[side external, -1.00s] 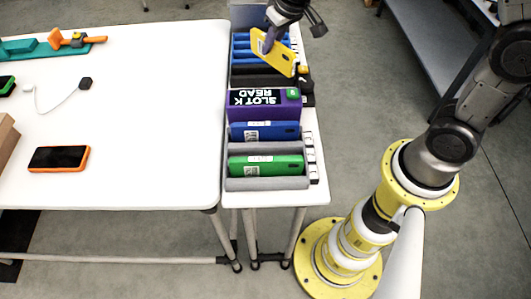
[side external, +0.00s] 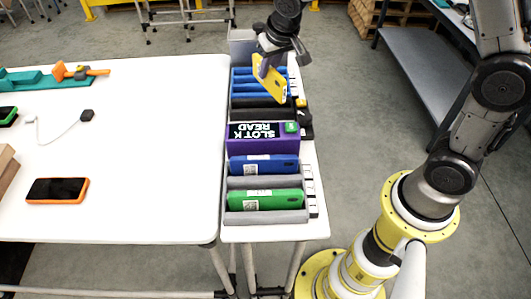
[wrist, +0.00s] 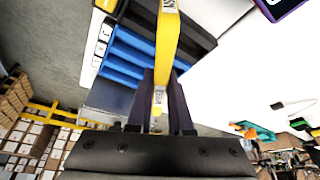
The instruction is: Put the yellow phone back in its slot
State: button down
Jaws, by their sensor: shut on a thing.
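The yellow phone (side external: 269,78) is held tilted above the far part of the slotted rack in the side view. It also shows edge-on in the wrist view (wrist: 166,45). My gripper (wrist: 163,98) is shut on it, one dark finger on each side; in the side view my gripper (side external: 262,65) is at the phone's upper left. The rack (side external: 267,219) has blue dividers (side external: 242,85) and black dividers at the far end, and grey ones near. These dividers lie below the phone, which looks apart from them. Which slot is the phone's own I cannot tell.
A blue phone (side external: 263,165) and a green phone (side external: 265,200) sit in nearer slots. The white table (side external: 150,150) at left holds an orange-edged phone (side external: 57,190) and a white cable (side external: 48,135).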

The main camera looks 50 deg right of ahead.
jog(key=shift+r, duration=0.15)
notch_tip(320, 180, up, 4)
jog(key=shift+r, duration=0.25)
jog(key=s+a+n+g+y, duration=0.1)
jog(key=s+a+n+y, duration=0.4)
jog(key=s+a+n, duration=1.05)
jog(key=shift+s+a+f+m, duration=0.3)
jog(key=shift+a+f+m, duration=0.35)
jog(key=shift+f, duration=1.35)
jog(key=shift+s+a+f+m, duration=0.4)
jog(key=shift+a+f, duration=0.5)
jog(key=shift+f, duration=1.15)
jog(key=shift+s+a+f+m, duration=0.25)
jog(key=shift+a+f+m, duration=0.4)
jog(key=shift+f, duration=1.35)
jog(key=shift+a+f, duration=0.15)
jog(key=shift+f, duration=0.15)
